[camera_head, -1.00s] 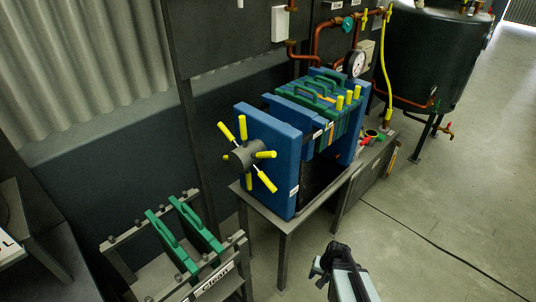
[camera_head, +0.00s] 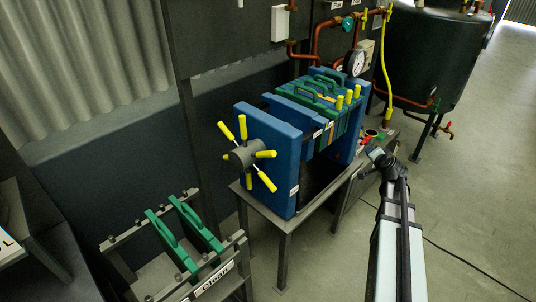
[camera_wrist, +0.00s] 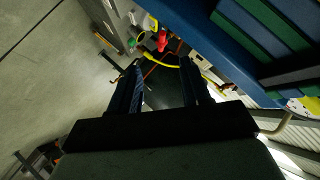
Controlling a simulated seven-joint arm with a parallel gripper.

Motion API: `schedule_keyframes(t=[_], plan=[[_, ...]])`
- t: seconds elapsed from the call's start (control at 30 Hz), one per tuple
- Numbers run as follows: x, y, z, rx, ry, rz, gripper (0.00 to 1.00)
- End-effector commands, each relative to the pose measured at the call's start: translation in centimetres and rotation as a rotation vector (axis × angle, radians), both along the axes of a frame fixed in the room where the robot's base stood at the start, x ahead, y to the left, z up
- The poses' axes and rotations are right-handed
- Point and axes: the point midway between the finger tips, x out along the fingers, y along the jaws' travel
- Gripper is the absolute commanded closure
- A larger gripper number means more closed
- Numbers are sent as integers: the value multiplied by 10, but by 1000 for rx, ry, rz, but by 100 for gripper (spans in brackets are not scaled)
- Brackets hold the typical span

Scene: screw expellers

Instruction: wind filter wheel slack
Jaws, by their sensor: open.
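The filter wheel (camera_head: 244,156) is a dark hub with several yellow-tipped spokes. It sits on the outer face of the blue end plate (camera_head: 268,165) of the filter press, at the left end in the head view. My gripper (camera_wrist: 160,82) is open and empty in the wrist view, with both fingers spread. In the head view my arm's end is right of the press, apart from the wheel. The wheel does not show in the wrist view.
A rack labelled "clean" (camera_head: 216,280) holds two green plates at lower left. A black tank (camera_head: 428,60), copper pipes (camera_head: 312,42) and a gauge (camera_head: 354,63) stand at the back. A side table (camera_head: 378,150) holds small coloured items. Floor at right is clear except for a cable.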

Motion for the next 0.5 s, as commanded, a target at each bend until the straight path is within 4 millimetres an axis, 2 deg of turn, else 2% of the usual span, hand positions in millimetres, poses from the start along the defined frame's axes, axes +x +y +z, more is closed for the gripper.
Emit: schedule_keyframes(t=[0.03,0.1,0.27,0.37,0.47,0.5], plan=[[7,-12,26,-3,-47,-21,53],[13,-22,59,-7,-100,-41,53],[21,-32,129,-32,-199,-53,53],[24,-24,170,-65,-236,-27,53],[26,-3,204,-114,-247,31,53],[26,11,216,-138,-243,66,53]])
